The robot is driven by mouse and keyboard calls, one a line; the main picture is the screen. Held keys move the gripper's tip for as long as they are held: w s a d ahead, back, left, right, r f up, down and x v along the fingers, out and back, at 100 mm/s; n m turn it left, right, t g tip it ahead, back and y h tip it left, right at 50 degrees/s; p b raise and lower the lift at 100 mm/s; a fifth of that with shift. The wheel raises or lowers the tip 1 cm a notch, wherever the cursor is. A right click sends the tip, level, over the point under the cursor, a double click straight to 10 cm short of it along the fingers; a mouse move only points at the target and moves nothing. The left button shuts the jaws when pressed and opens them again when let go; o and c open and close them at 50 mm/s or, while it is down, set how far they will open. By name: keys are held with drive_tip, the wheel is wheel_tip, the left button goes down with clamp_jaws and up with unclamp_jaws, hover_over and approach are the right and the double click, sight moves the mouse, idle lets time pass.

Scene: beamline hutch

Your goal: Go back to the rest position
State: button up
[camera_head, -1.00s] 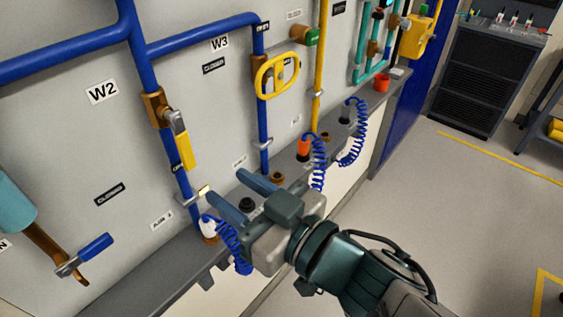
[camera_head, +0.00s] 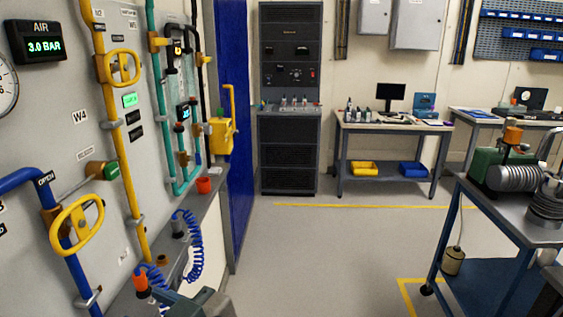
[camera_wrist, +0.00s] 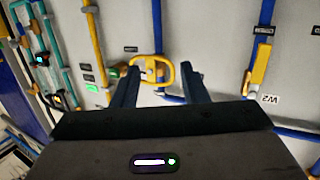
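My gripper (camera_wrist: 161,78) shows in the wrist view with its two dark blue fingers spread apart and nothing between them. It is open and faces the pipe panel. A yellow oval handle (camera_wrist: 153,72) appears beyond the fingertips, apart from them as far as I can tell. In the head view only a small part of my gripper shows at the bottom edge, and most of my arm is out of the picture. The same kind of yellow handle (camera_head: 77,224) is on the blue W4-side pipe at the left.
A blue column (camera_head: 231,130) ends the panel. A steel cart (camera_head: 535,225) with a pump stands at the right. The middle floor (camera_head: 330,255) is clear.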

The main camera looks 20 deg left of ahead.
drive_tip(key=w+d+f+m+t+h, duration=0.1)
drive_tip(key=w+d+m+t+h, duration=0.1)
drive_tip(key=w+d+t, duration=0.3)
drive_tip(key=w+d+f+m+t+h, duration=0.1)
drive_tip(key=w+d+m+h, duration=0.15)
drive_tip(key=w, duration=0.45)
drive_tip(key=w+d+f+m+t+h, duration=0.1)
drive_tip(key=w+d+f+m+h, duration=0.2)
drive_tip(key=d, duration=0.5)
drive_tip(key=w+d+f+m+h, duration=0.1)
drive_tip(key=w+d+m+h, duration=0.2)
drive_tip(key=w+d+h, duration=0.35)
drive_tip(key=s+d+f+m+g, duration=0.1)
drive_tip(key=s+d+m+g, duration=0.1)
drive_tip(key=d, duration=0.4)
drive_tip(key=s+d+f+m+g+h+p, duration=0.1)
drive_tip(key=s+d+f+m+g, duration=0.1)
drive_tip(key=s+d, duration=0.3)
drive_tip(key=s+d+f+m+g+h, duration=0.1)
drive_tip(key=s+d+m+g, duration=0.1)
drive_tip(key=d, duration=0.6)
drive_tip(key=shift+s+d+f+g, duration=0.4)
drive_tip(key=shift+s+g, duration=0.1)
drive_tip(key=shift+s, duration=0.5)
